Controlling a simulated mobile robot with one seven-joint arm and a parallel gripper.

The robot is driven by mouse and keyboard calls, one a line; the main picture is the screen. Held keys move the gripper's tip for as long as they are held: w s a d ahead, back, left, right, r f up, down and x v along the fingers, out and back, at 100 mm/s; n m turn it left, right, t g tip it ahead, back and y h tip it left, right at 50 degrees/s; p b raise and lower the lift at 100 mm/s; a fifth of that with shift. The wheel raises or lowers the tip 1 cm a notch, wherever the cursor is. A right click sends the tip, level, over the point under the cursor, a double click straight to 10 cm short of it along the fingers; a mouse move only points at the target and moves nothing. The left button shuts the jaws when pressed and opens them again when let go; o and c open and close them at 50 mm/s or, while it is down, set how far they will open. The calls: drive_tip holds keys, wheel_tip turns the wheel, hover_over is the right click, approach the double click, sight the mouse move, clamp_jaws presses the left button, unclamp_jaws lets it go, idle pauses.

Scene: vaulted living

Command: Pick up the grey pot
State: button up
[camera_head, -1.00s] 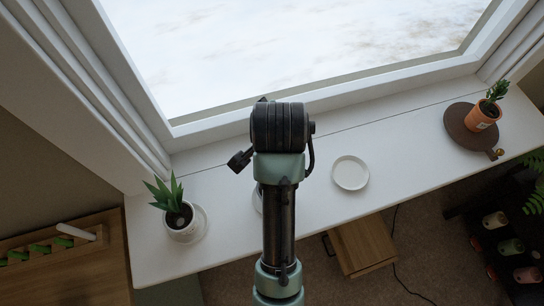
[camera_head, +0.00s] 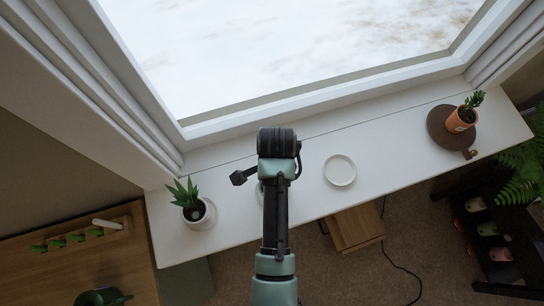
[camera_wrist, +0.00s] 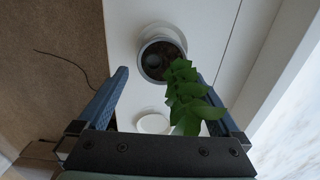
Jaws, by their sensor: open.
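In the wrist view a round pot (camera_wrist: 146,63) with a grey rim and dark inside stands on the pale sill, beside or on a white round dish. A green leafy plant (camera_wrist: 186,95) rises over its right side and reaches towards my gripper (camera_wrist: 165,100). My gripper is open, with its two blue fingers apart and nothing clamped between them. The pot lies beyond the fingertips. In the head view my arm covers the gripper and part of a pale round thing (camera_head: 260,194); I cannot tell whether that is this pot.
A window borders the back; a wooden stool (camera_head: 356,228) stands below.

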drive_tip(key=shift+a+f+p, duration=0.2)
drive_tip(key=shift+f+p, duration=0.05)
drive_tip(key=shift+f, duration=1.25)
drive_tip(key=shift+a+f+p, duration=0.2)
drive_tip(key=shift+f, duration=1.25)
drive_tip(key=c, duration=1.4)
drive_tip(key=shift+c, duration=0.4)
drive_tip(key=shift+r, duration=0.1)
